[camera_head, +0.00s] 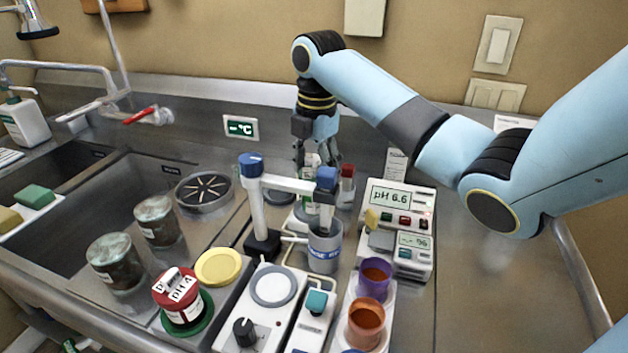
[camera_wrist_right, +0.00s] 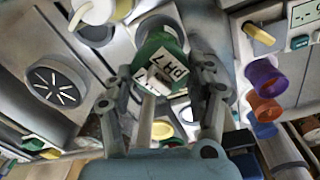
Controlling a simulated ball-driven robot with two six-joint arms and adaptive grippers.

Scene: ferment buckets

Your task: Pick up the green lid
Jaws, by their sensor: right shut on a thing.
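My right gripper (camera_head: 317,157) reaches down at the back of the counter, behind the blue-capped post. In the head view the gripper and the probe stand partly hide the held piece, and a bit of green (camera_head: 311,180) shows below the fingers. I cannot tell whether it is lifted clear. A red-topped "pH 4" jar (camera_head: 181,296) stands at front left, with a green disc (camera_head: 205,322) around its base. My left gripper is not in view.
A probe stand (camera_head: 258,210) and a grey cup (camera_head: 325,249) stand close in front of the gripper. A pH meter (camera_head: 398,212) is to the right, with purple (camera_head: 375,279) and orange (camera_head: 366,322) cups nearer. The far-right counter is clear.

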